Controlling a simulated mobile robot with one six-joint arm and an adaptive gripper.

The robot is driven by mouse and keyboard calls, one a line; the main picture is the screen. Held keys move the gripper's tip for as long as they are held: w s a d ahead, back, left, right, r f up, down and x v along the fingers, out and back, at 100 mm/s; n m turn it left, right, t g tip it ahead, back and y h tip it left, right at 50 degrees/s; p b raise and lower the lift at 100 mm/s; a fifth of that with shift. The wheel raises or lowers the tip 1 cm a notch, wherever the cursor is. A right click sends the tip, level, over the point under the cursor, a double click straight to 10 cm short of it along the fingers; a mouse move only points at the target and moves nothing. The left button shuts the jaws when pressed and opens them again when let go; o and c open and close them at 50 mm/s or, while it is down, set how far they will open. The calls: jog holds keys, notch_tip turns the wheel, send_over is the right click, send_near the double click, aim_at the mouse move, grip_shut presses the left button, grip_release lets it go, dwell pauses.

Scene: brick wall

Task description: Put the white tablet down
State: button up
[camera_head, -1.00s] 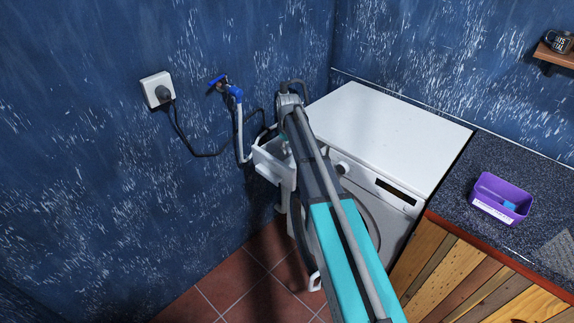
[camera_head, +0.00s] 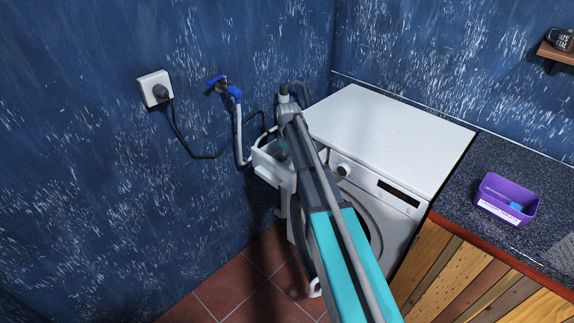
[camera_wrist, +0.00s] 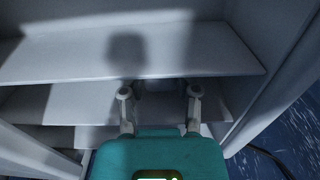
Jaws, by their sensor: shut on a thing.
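In the wrist view, my gripper (camera_wrist: 159,94) has its two pale fingers apart, shut on a small pale thing that I take for the white tablet (camera_wrist: 162,86). The tablet is in shadow and hard to tell from the white surfaces behind it. The gripper is over the white detergent drawer (camera_wrist: 140,48), whose walls and dividers fill the view. I cannot tell whether the tablet touches the drawer. In the head view, the open drawer (camera_head: 272,171) juts out at the washing machine's front left. My arm hides the gripper and tablet there.
The white washing machine (camera_head: 395,135) stands in the corner, its top clear. A tap with a hose (camera_head: 236,97) and a plugged socket (camera_head: 155,88) are on the blue wall close left. A purple box (camera_head: 506,199) stands on the dark counter (camera_head: 467,170) at the right.

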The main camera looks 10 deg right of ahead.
aim_at(288, 157)
jog(key=shift+f+b, duration=0.75)
jog(key=shift+f, duration=0.3)
jog(key=shift+f, duration=0.1)
jog(key=o, duration=0.9)
jog(key=shift+o, duration=0.2)
notch_tip(288, 157, up, 12)
jog(key=p, duration=1.2)
jog(key=s+m, duration=0.7)
jog(key=s, duration=2.1)
jog(key=shift+d, duration=0.35)
